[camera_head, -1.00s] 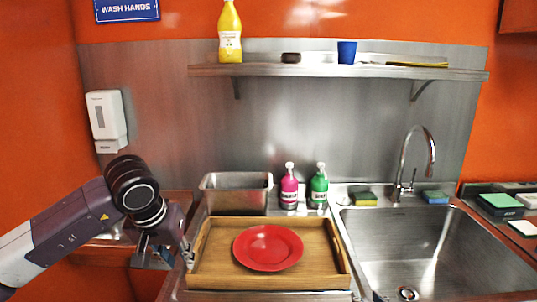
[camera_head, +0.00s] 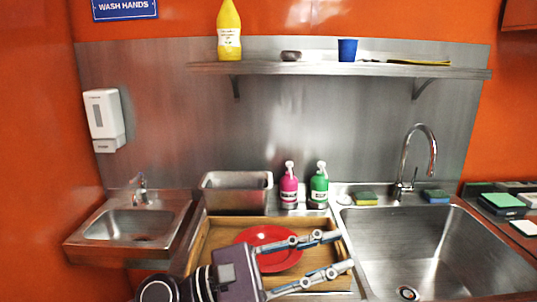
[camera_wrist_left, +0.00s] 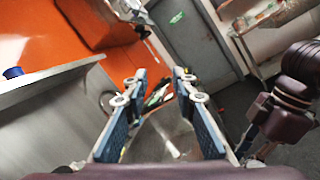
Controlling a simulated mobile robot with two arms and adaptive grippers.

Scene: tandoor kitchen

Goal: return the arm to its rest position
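My left gripper (camera_head: 341,252) is open and empty, its two fingers apart and pointing right above the wooden tray (camera_head: 198,262). The gripper and its wrist hide part of the tray and the lower part of the red plate (camera_head: 255,234) lying in it. In the left wrist view, the two blue-padded fingers of the left gripper (camera_wrist_left: 159,75) stand apart with nothing between them. A dark purple arm, apparently my right one, is at the right of that view. Its gripper end is partly hidden and too blurred to read.
A large sink (camera_head: 440,245) is right of the tray, a small hand basin (camera_head: 140,225) left. A metal bin (camera_head: 237,200), a pink bottle (camera_head: 289,190) and a green bottle (camera_head: 319,190) stand behind the tray. The wall shelf (camera_head: 330,70) is above.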

